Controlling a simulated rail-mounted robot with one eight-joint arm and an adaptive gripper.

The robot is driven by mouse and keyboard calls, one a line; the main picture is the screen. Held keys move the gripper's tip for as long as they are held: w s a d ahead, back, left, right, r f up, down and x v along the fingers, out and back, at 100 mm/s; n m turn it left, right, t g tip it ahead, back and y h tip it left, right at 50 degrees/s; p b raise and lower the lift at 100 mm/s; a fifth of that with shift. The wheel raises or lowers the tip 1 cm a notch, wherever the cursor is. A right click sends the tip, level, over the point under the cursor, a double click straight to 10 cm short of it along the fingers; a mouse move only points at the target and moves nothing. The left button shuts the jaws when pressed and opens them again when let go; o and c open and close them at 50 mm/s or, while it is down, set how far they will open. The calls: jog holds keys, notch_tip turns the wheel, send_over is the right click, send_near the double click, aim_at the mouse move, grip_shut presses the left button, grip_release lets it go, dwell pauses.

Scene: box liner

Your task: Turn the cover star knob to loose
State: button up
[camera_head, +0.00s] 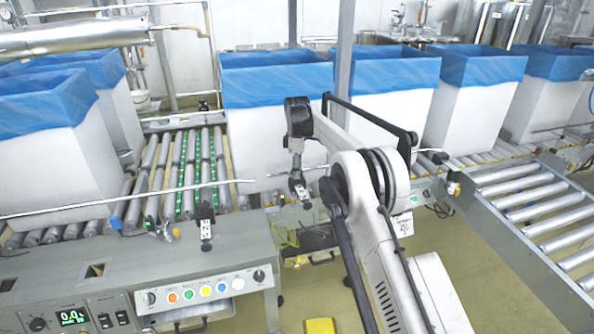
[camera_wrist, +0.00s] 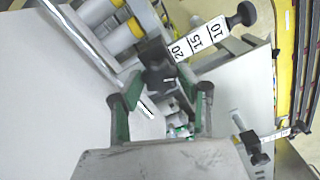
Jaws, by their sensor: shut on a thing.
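A dark star knob (camera_wrist: 158,77) sits on a clamp beside a white scale strip (camera_wrist: 200,42) marked 20, 15 and 10. In the wrist view my gripper (camera_wrist: 162,92) has its green-padded fingers on either side of this knob and is shut on it. In the head view my gripper (camera_head: 296,170) points down at the conveyor's side rail, just above a small scale strip (camera_head: 302,194). The knob itself is too small and covered to make out there. Its turn position cannot be told.
White boxes with blue liners (camera_head: 270,100) stand close behind my gripper. A second scale clamp (camera_head: 206,225) is to the left, above the button panel (camera_head: 205,290). A metal rod (camera_wrist: 80,42) runs close to the fingers. A roller conveyor (camera_head: 530,210) lies at right.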

jog(key=shift+n, duration=0.3)
jog(key=o, duration=1.1)
jog(key=shift+o, duration=0.2)
jog(key=shift+r, duration=0.15)
notch_tip(320, 180, up, 12)
